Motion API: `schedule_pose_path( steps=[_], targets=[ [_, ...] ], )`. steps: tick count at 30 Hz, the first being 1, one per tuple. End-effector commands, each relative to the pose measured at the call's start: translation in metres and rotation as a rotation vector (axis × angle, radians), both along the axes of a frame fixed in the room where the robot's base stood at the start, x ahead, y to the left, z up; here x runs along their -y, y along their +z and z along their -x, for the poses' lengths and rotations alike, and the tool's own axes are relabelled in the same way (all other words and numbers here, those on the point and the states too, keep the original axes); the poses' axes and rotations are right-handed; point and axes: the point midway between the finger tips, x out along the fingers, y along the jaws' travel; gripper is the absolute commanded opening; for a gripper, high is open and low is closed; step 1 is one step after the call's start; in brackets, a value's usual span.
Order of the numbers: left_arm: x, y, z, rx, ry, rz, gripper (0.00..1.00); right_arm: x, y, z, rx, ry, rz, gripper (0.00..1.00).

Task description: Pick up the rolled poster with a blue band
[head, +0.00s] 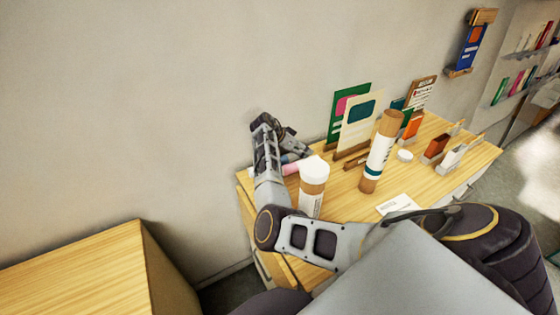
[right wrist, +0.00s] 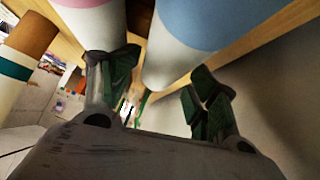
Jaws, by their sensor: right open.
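The rolled poster with a blue band (right wrist: 195,25) shows large in the right wrist view, white below its blue part. It lies between and beyond the two spread fingers of my right gripper (right wrist: 162,88), which is open. I cannot tell whether a finger touches it. In the head view my right gripper (head: 288,143) is at the table's back left corner, near the wall, and largely hides the blue-banded poster. My left gripper is not in view.
On the wooden table (head: 345,200), a white-capped tube (head: 313,172) and a tall brown tube with a teal band (head: 379,155) stand close by. Upright cards (head: 361,122) stand behind them. Small card holders (head: 436,147) are at the right. The wall is close behind.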

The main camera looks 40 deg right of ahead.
Motion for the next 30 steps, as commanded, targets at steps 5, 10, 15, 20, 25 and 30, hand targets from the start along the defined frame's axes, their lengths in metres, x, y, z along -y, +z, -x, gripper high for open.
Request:
schedule_pose_path(
  steps=[5,10,15,20,25,30],
  targets=[
    [0.0004,0.0021,0.0,0.0,0.0,0.0,0.78,0.0066,-0.008,0.0032,-0.002,-0.002,-0.001,0.6],
    [0.0007,0.0017,-0.0001,0.0,0.001,0.001,0.78,0.0067,-0.0094,0.0037,-0.003,-0.002,-0.002,0.6],
    [0.0005,0.0016,0.0,0.0,0.001,0.001,0.78,0.0064,-0.01,0.0038,-0.004,-0.003,-0.003,0.6],
    [0.0005,0.0015,0.0,0.0,0.001,0.0,0.78,0.0063,-0.0102,0.004,-0.005,-0.003,-0.003,0.52],
    [0.0004,0.0015,-0.0001,0.0,0.001,0.0,0.78,0.0062,-0.0099,0.0035,-0.004,-0.002,-0.003,0.31],
    [0.0004,0.0016,-0.0001,0.0,0.001,0.0,0.78,0.0062,-0.0089,0.003,-0.003,-0.002,-0.002,0.11]
  ],
)
